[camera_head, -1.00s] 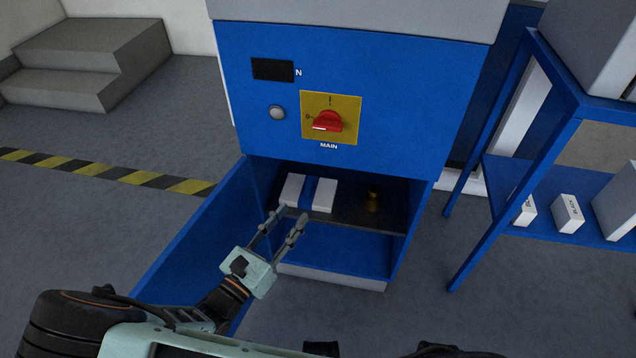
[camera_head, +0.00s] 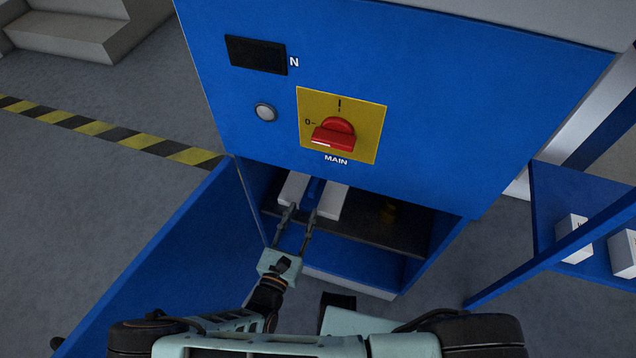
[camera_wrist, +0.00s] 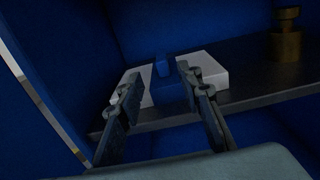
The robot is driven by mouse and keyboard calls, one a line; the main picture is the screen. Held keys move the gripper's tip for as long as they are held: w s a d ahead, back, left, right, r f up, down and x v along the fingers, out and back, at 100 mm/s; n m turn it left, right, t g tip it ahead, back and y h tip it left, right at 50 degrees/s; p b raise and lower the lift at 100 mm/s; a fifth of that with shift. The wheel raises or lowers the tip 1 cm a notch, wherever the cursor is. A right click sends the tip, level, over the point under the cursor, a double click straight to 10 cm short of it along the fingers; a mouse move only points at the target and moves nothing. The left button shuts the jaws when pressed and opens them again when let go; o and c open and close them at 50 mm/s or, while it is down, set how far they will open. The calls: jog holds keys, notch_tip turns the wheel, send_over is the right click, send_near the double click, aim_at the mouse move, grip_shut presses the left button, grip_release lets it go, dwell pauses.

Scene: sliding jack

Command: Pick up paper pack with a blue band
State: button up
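The white paper pack (camera_head: 330,203) with a blue band (camera_head: 313,190) lies on the dark shelf inside the open blue cabinet. It also shows in the wrist view (camera_wrist: 213,70), ahead of the fingers, with its blue band (camera_wrist: 170,92) facing me between them. My gripper (camera_head: 299,212) is open and empty at the cabinet opening, its fingertips at the pack's near edge. In the wrist view my gripper (camera_wrist: 158,77) has its fingers spread either side of the band. I cannot tell whether the tips touch the pack. The fingers hide part of its front.
A brass cylinder (camera_wrist: 285,42) stands on the shelf (camera_head: 365,231) right of the pack. The open cabinet door (camera_head: 165,265) is on the left. The panel with a red switch (camera_head: 334,132) is above. A blue rack (camera_head: 560,205) with white boxes stands at right.

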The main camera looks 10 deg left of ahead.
aim_at(311, 194)
jog(key=w, duration=0.3)
jog(key=w+b, duration=0.1)
jog(key=w, duration=0.2)
jog(key=w+d+b, duration=0.1)
jog(key=w, duration=0.2)
jog(key=shift+w, duration=0.15)
jog(key=shift+c, duration=0.2)
grip_shut()
jog(key=shift+r, duration=0.1)
